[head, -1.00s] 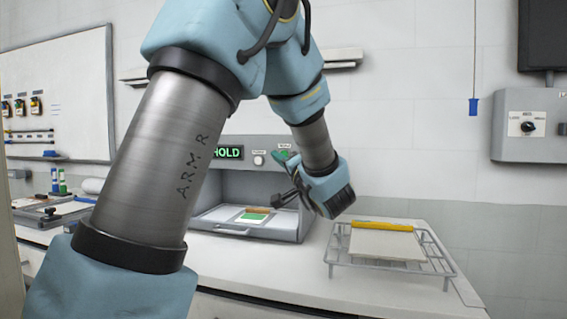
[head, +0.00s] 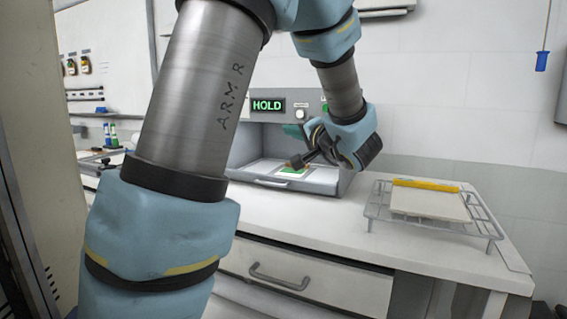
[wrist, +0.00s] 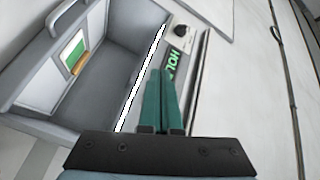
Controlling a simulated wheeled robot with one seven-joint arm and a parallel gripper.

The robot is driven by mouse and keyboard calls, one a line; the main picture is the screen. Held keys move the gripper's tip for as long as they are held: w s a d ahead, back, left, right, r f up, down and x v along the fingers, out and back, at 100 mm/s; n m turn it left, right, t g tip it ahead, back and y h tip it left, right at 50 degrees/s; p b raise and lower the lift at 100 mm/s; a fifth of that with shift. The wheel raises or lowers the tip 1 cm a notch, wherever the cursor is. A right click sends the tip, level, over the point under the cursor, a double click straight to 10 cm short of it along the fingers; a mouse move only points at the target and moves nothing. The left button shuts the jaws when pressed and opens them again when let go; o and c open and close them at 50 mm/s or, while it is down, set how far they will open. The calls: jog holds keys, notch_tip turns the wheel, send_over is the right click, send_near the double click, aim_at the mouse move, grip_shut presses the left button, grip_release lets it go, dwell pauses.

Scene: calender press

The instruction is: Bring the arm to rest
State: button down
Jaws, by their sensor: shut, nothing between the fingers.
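My arm reaches across the head view from the left foreground and bends down in front of the calender press (head: 330,178). My gripper (head: 294,131) is at the press front, just below its lit HOLD display (head: 267,105). In the wrist view its two teal fingers (wrist: 161,72) lie side by side, shut and empty. The fingers point toward the display, which also shows in the wrist view (wrist: 174,66). I cannot tell whether they touch the panel. My arm hides the left part of the press.
The press's open bay holds a tray (head: 258,171) with a green card (head: 292,173) on it. To the right, a wire rack (head: 483,222) bears a pale slab (head: 428,203) with a yellow bar (head: 425,185). Bare counter lies between. A drawer handle (head: 281,278) juts out below.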

jog(key=s+a+f+n+g, duration=0.1)
jog(key=s+a+f+g, duration=0.45)
jog(key=a+f, duration=0.2)
jog(key=s+a+f+n+g, duration=0.1)
jog(key=s+a+f+g, duration=0.45)
jog(key=a+f, duration=0.2)
jog(key=s+d+f+n+g+h+p, duration=0.1)
jog(key=s+f+n+g+h, duration=0.2)
jog(key=s+f+h, duration=0.3)
jog(key=shift+s+d+f+n+g+h+p, duration=0.15)
jog(key=shift+s+f+n+g+h+p, duration=0.2)
jog(key=shift+s+n+h, duration=0.85)
jog(key=shift+s+m, duration=0.3)
jog(key=shift+m, duration=0.2)
